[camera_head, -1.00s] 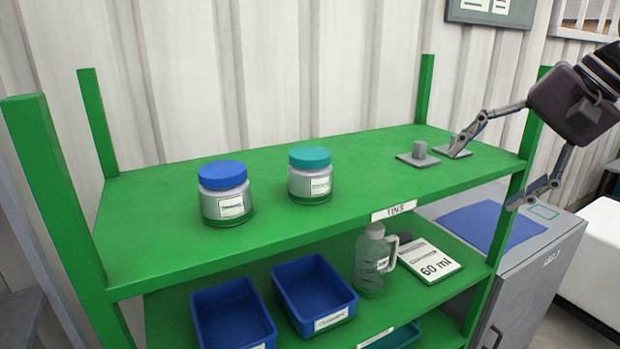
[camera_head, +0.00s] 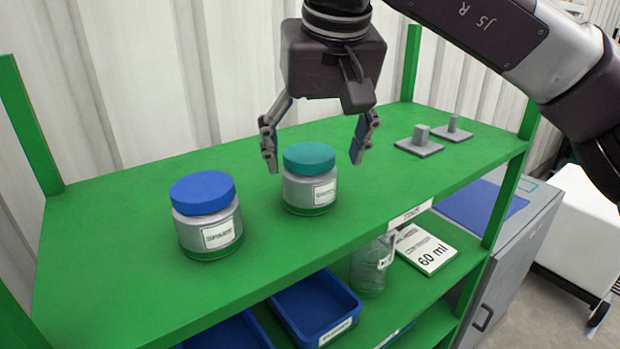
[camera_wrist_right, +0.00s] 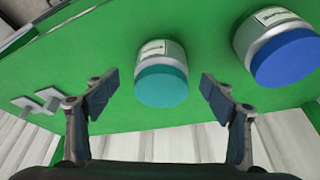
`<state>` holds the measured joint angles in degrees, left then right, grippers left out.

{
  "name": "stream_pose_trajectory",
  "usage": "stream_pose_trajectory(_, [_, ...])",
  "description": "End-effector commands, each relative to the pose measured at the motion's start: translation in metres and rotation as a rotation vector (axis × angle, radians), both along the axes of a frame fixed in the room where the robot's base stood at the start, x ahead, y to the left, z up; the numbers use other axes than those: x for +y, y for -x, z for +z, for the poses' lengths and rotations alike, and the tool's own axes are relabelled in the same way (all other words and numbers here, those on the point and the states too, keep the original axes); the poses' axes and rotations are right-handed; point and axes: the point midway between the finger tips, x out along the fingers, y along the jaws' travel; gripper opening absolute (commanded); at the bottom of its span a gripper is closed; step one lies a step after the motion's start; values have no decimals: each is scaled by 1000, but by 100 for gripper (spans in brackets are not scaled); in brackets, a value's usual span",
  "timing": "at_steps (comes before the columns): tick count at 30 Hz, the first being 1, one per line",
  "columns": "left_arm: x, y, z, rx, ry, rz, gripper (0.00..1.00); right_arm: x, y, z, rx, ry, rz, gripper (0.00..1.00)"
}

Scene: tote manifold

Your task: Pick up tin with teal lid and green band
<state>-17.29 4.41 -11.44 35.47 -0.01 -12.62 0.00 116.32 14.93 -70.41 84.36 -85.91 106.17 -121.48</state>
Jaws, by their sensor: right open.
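The tin with teal lid and green band (camera_head: 309,191) stands upright on the green top shelf, with a white label on its front. It also shows in the right wrist view (camera_wrist_right: 161,78), between and beyond the fingertips. My right gripper (camera_head: 315,158) is open above the tin, its fingers pointing down on either side of the lid. It seems not to touch the tin. In the right wrist view the open fingers (camera_wrist_right: 157,92) show with nothing between their pads. My left gripper is not in view.
A similar tin with a blue lid (camera_head: 208,222) stands close on the left. Two grey plates with pegs (camera_head: 419,147) lie at the shelf's right. The green shelf (camera_head: 120,260) has corner posts. Below are blue bins (camera_head: 315,307), a clear jug (camera_head: 371,268) and a "60 ml" card (camera_head: 426,250).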

Motion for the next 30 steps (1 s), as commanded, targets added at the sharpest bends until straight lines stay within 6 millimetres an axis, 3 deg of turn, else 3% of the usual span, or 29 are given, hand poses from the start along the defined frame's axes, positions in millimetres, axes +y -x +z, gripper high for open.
stream_pose_trajectory(3, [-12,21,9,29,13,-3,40,0,-8,-13,5,2,0,76])
stream_pose_trajectory(7, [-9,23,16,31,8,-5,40,2,-17,-31,4,1,-1,76])
stream_pose_trajectory(15, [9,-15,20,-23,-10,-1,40,4,-22,-44,0,-2,-1,76])
stream_pose_trajectory(18, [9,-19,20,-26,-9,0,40,3,-22,-44,0,-2,-1,76])
stream_pose_trajectory(30, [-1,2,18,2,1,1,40,3,-22,-44,0,-2,-1,34])
